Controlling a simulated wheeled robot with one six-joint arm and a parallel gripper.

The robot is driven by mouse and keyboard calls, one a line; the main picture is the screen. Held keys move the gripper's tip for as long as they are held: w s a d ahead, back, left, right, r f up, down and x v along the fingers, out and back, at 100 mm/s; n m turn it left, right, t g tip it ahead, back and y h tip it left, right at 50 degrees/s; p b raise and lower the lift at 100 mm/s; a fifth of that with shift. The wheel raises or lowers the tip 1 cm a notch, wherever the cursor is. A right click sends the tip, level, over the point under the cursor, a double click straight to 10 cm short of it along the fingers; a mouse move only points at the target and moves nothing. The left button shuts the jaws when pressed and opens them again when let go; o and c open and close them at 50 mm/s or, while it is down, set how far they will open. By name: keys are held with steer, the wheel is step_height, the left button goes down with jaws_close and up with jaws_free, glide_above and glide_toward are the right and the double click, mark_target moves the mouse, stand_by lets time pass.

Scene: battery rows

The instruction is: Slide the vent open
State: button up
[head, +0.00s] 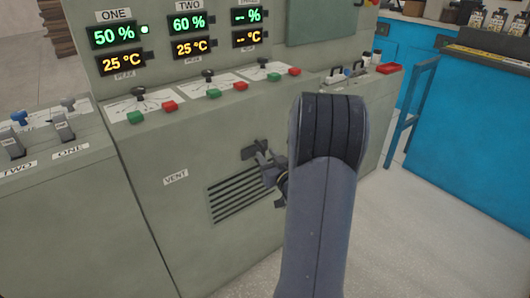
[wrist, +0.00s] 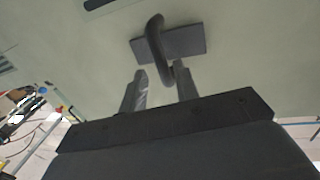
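The vent (head: 240,196) is a slatted grille low on the front of the grey-green cabinet, with a VENT label (head: 175,177) to its left. Dark slots show between its slats. My arm hides its right end. A dark handle on a flat plate (head: 252,151) sits just above the grille; in the wrist view it is a curved bar (wrist: 156,40) standing off the plate. My gripper (head: 268,167) is at the handle. In the wrist view its two fingers (wrist: 163,76) are apart, with the bar's near end between them; a gap shows on each side.
Above are small levers with green and red buttons (head: 214,93) and lit displays (head: 118,34). A lower console with levers (head: 64,127) adjoins at left. A blue workbench (head: 465,120) stands at right, with clear floor (head: 415,225) before it.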

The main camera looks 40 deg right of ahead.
steer(key=s+a, duration=0.1)
steer(key=s, duration=0.7)
steer(key=shift+s+a+p, duration=0.15)
steer(key=shift+p, duration=0.3)
steer(key=w, duration=0.3)
steer(key=w+d+b, duration=0.1)
steer(key=w, duration=0.6)
steer(key=shift+w+d+b, duration=0.2)
steer(key=shift+d+b, duration=0.05)
steer(key=shift+b, duration=0.05)
steer(key=shift+w, duration=0.25)
steer(key=shift+a, duration=0.5)
steer(key=shift+s, duration=0.1)
